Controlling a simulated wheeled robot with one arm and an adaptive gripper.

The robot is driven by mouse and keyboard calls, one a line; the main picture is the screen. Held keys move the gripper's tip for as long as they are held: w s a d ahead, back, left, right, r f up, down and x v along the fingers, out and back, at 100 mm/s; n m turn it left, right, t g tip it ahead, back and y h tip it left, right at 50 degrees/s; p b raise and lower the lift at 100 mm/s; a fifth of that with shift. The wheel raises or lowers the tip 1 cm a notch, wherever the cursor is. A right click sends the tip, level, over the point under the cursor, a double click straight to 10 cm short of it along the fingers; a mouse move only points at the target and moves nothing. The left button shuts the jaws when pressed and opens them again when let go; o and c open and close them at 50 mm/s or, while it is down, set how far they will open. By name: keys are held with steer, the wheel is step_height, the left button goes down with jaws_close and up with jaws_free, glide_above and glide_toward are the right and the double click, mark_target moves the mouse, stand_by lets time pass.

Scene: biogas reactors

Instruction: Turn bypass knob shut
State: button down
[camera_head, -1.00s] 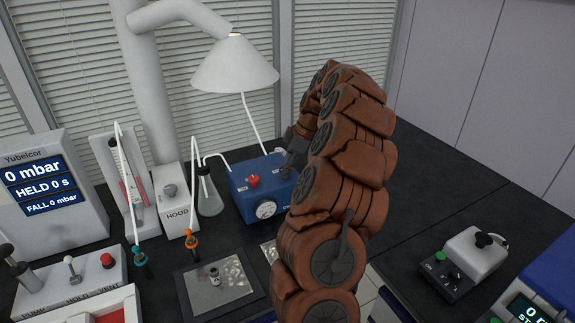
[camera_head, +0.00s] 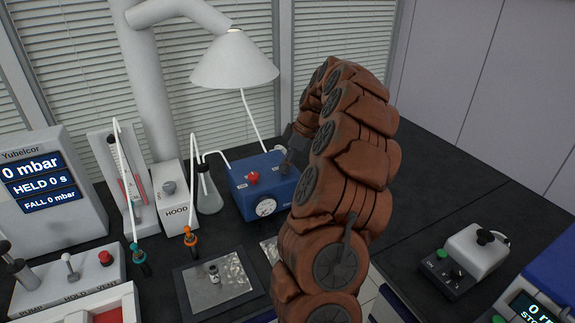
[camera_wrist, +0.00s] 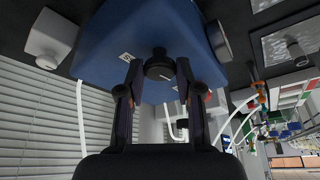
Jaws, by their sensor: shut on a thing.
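A blue box (camera_head: 245,198) stands on the dark bench, with a red knob (camera_head: 253,177) and a round gauge (camera_head: 265,207). In the wrist view the box (camera_wrist: 150,25) fills the top, and a black knob (camera_wrist: 158,64) sticks out of it with a pale mark on its face. My gripper (camera_wrist: 158,72) is shut on this black knob, one finger on each side. The labels on the box are too small to read.
A glass flask (camera_head: 209,195) with tubing stands just left of the box. A white lamp (camera_head: 234,62) hangs above it. A metal plate (camera_head: 215,283) with a small vial lies in front. The bench right of my arm is clear up to a small grey device (camera_head: 473,252).

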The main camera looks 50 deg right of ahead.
steer(key=m+b, duration=0.1)
steer(key=b, duration=0.1)
steer(key=m+h+b, duration=0.1)
steer(key=m+b, duration=0.1)
steer(key=shift+a+f, duration=0.15)
steer(key=shift+f, duration=0.2)
steer(key=m+h+b, duration=0.1)
steer(key=m+b, duration=0.2)
steer(key=m+h+b, duration=0.1)
steer(key=m+b, duration=0.2)
steer(key=shift+s+a+r+h, duration=0.1)
steer(key=shift+a+h, duration=0.1)
steer(key=shift+h, duration=0.1)
steer(key=m+h+b, duration=0.1)
steer(key=m, duration=0.2)
steer(key=m+b, duration=0.2)
steer(key=shift+a+r+m+h+b, duration=0.1)
steer(key=shift+m+h+b, duration=0.2)
steer(key=shift+m+h, duration=0.1)
steer(key=shift+w+a+r+m+g+h+b, duration=0.15)
steer(key=shift+m+g+h+b, duration=0.3)
steer(key=shift+m, duration=0.75)
steer(key=shift+w+d+f+m+g+h+b, duration=0.1)
steer(key=shift+m+g+h+b, duration=0.15)
steer(key=shift+m+g+b, duration=0.65)
steer(key=shift+r+m+t+p, duration=0.1)
steer(key=shift+m+t+p, duration=0.2)
steer(key=shift+m+t, duration=0.1)
